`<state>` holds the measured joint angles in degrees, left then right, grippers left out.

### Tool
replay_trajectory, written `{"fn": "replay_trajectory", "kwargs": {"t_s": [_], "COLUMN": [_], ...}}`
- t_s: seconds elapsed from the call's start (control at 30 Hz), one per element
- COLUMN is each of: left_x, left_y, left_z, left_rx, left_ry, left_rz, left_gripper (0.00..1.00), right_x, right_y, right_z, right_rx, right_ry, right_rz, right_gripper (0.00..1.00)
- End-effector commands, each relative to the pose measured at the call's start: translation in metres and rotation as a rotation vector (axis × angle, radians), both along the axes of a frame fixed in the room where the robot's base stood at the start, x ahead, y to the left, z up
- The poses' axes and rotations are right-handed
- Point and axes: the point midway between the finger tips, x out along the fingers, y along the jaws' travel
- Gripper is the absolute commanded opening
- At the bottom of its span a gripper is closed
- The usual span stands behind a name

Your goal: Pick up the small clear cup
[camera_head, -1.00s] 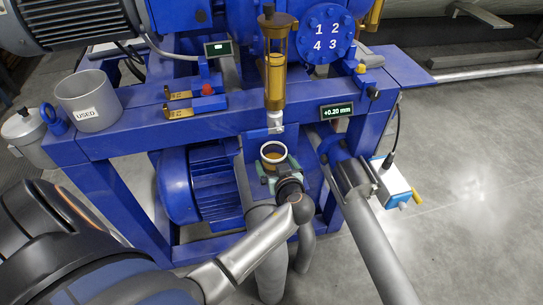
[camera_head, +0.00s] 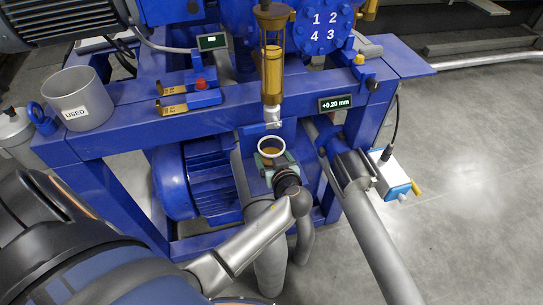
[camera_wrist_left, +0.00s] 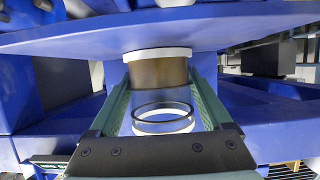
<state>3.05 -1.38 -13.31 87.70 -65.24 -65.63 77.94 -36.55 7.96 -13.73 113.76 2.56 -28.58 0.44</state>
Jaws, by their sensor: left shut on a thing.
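The small clear cup (camera_head: 271,147) has a pale rim and amber liquid inside. It stands upright below the nozzle of the amber sight tube (camera_head: 272,75), with a small gap under the tip. My left gripper (camera_head: 273,160) reaches it from the front and is shut on its sides. In the left wrist view the cup (camera_wrist_left: 160,115) sits between the two green finger pads of the left gripper (camera_wrist_left: 160,95), amber toward the top of the picture and clear with a dark ring below. I cannot tell whether anything supports its base. My right gripper is not in view.
A grey bin marked USED (camera_head: 78,100) stands on the left of the blue frame (camera_head: 220,122). A display (camera_head: 336,102) reads +0.20 mm. A blue motor (camera_head: 195,180) is beneath. A thick grey pipe (camera_head: 380,245) and a white-blue box (camera_head: 396,177) are right. Open floor lies right.

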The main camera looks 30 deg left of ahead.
Motion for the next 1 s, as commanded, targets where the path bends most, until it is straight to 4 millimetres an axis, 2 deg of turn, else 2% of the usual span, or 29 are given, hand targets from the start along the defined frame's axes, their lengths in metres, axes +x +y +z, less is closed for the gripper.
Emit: {"fn": "replay_trajectory", "kwargs": {"t_s": [0.03, 0.37, 1.0], "left_x": [0.0001, 0.0002, 0.0039], "left_y": [0.0001, 0.0003, 0.0046], "left_z": [0.0001, 0.0003, 0.0037], "left_rx": [0.000, 0.001, 0.002], "left_ry": [0.000, -0.001, -0.002], "left_rz": [0.000, 0.000, -0.001], "left_gripper": [0.57, 0.20, 0.19], "right_x": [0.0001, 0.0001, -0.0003], "right_y": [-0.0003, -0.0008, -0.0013], "right_z": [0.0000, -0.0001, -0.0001], "right_rx": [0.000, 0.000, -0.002], "right_ry": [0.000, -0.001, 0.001], "right_rz": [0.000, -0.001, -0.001], "right_gripper": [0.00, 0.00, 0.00]}}
